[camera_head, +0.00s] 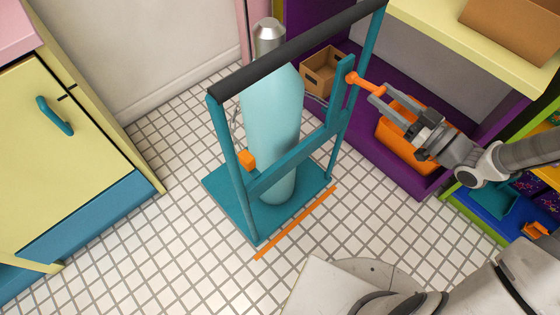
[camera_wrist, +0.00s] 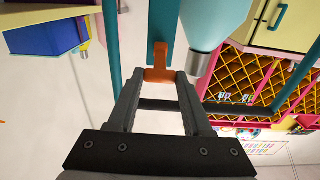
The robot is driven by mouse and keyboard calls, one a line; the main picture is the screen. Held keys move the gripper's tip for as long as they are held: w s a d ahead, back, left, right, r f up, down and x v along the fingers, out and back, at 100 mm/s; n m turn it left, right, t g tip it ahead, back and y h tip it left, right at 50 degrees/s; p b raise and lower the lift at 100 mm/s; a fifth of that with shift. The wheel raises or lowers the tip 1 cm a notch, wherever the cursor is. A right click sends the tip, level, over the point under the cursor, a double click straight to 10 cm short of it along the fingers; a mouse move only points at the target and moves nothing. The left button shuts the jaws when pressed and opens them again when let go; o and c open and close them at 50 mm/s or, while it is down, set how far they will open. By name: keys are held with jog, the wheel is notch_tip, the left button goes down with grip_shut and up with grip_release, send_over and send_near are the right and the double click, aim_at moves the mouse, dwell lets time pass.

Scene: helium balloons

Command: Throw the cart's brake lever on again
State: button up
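The teal cart (camera_head: 222,190) stands on the tiled floor and carries a pale teal cylinder (camera_head: 272,120). Its orange brake lever (camera_head: 362,83) sticks out from the right side of the frame, its end toward my gripper (camera_head: 378,95). In the wrist view the lever (camera_wrist: 159,60) has a wide orange end right at the fingertips (camera_wrist: 160,78). The fingers are apart, one on each side of that end. I cannot tell whether either finger touches it. The cylinder's metal top (camera_wrist: 199,64) is beside the right finger in the wrist view.
A black handle bar (camera_head: 300,48) tops the cart. An orange bin (camera_head: 392,140) and a cardboard box (camera_head: 322,70) sit on a purple shelf (camera_head: 372,150) behind the lever. A yellow cabinet (camera_head: 60,160) is at left. Tiled floor is open between cabinet and cart.

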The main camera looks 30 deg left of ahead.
jog(key=c, duration=0.6)
jog(key=shift+o, duration=0.2)
jog(key=shift+w+a+r+p, duration=0.1)
jog(key=shift+a+r+p, duration=0.1)
jog(key=shift+r+p, duration=0.7)
jog(key=shift+r, duration=0.2)
jog(key=shift+w+a+r+p, duration=0.15)
jog(key=shift+a+r+p, duration=0.35)
jog(key=shift+r, duration=0.25)
jog(key=shift+w+a+r+p, duration=0.15)
jog(key=shift+a+r+p, duration=0.15)
jog(key=shift+r+p, duration=0.25)
jog(key=shift+a+r, duration=0.15)
jog(key=shift+r, duration=0.05)
